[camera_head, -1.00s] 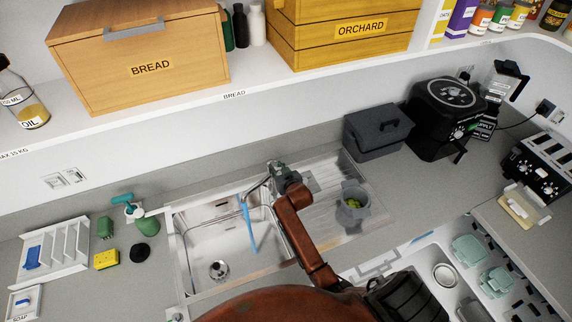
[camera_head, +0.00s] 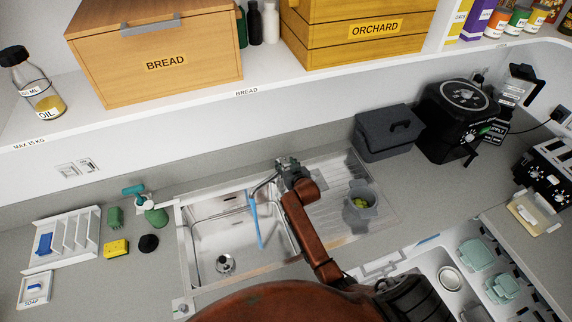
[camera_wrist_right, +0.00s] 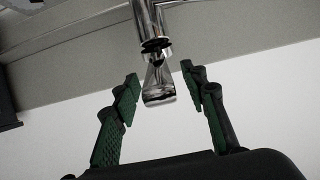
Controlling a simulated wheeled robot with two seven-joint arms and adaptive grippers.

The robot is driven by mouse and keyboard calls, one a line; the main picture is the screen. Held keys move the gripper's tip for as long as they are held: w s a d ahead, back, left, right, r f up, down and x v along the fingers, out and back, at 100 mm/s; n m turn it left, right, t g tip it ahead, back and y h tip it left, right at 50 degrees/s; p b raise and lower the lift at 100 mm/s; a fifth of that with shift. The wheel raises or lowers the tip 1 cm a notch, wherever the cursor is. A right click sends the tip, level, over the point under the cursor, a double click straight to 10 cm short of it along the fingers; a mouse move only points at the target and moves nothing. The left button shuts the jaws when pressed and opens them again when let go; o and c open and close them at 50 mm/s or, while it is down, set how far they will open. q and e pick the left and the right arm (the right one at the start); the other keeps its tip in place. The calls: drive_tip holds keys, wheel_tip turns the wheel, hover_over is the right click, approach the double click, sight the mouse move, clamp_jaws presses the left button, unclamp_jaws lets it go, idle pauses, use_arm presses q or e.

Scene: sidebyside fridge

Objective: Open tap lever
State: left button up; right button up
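The chrome tap (camera_head: 266,182) stands at the back edge of the sink, its spout curving left over the basin. A narrow blue strip (camera_head: 255,222) runs down below the spout; I cannot tell whether it is water. In the right wrist view the tap body (camera_wrist_right: 151,22) ends in a flat, clear-looking lever (camera_wrist_right: 158,88). My right gripper (camera_wrist_right: 161,79) is open, with one green-padded finger on each side of the lever and gaps showing. In the head view my right gripper (camera_head: 287,164) hides much of the tap's base. My left gripper is not in view.
The steel sink (camera_head: 183,250) has a drainboard to its right with a grey pot (camera_head: 359,222) holding green things. A dark grey box (camera_head: 385,140) stands behind it. The shelf (camera_head: 205,104) with the bread box (camera_head: 160,75) overhangs the back wall. Soap and sponge items sit left.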

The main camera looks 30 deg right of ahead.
drive_tip(key=v, duration=1.2)
idle(0.3)
